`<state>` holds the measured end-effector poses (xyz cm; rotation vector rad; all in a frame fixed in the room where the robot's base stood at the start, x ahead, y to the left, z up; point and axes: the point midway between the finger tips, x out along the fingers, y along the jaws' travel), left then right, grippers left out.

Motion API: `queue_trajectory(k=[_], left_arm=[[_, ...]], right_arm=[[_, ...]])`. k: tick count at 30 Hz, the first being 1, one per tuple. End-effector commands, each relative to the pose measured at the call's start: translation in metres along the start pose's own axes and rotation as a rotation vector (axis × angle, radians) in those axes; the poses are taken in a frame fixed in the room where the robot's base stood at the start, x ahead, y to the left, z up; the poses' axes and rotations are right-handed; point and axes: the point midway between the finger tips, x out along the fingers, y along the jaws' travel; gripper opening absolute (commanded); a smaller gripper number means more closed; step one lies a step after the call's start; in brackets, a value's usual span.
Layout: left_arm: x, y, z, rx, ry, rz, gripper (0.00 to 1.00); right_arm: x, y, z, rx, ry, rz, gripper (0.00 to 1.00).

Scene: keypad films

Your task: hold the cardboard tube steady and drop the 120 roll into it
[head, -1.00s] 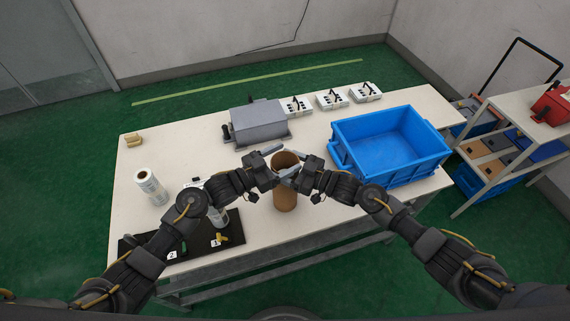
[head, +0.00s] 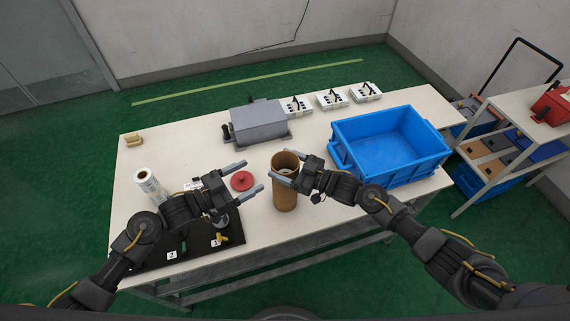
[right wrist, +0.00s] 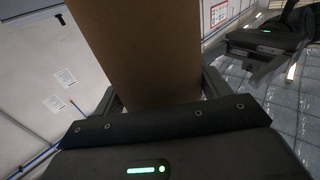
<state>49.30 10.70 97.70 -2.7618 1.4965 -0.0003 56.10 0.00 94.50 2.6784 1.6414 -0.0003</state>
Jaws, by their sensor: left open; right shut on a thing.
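The brown cardboard tube (head: 285,195) stands upright on the table. My right gripper (head: 284,174) is shut on it near the top; in the right wrist view the tube (right wrist: 140,50) fills the space between the fingers. Something pale shows in the tube's mouth, but I cannot tell whether it is a roll or a fingertip. My left gripper (head: 250,177) is open and empty, left of the tube and apart from it. A white roll (head: 148,183) stands at the table's left. Another pale roll is mostly hidden behind my left gripper. No 120 label is readable.
A red disc (head: 242,181) lies on the table beyond my left fingers. A black mat (head: 200,245) with number cards lies front left. A blue crate (head: 390,150) stands right of the tube, a grey box (head: 258,122) behind. Several white boxes (head: 331,99) line the back.

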Motion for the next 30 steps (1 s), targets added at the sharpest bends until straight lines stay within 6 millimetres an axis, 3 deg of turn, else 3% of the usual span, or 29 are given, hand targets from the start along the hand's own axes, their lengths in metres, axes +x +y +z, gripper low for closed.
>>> queue_trajectory(k=[9,10,15,23,30], left_arm=[[0.001,0.0,0.0,0.0,0.0,0.0,0.76],[0.001,0.0,0.0,0.0,0.0,0.0,0.76],[0.001,0.0,0.0,0.0,0.0,0.0,0.76],[0.001,0.0,0.0,0.0,0.0,0.0,0.76],[0.001,0.0,0.0,0.0,0.0,0.0,0.76]], right_arm=[[0.0,0.0,0.0,0.0,0.0,0.0,0.5],[0.0,0.0,0.0,0.0,0.0,0.0,0.77],[0.0,0.0,0.0,0.0,0.0,0.0,0.99],[-0.001,0.0,0.0,0.0,0.0,0.0,1.0],[-0.018,0.001,0.0,0.0,0.0,0.001,1.0]])
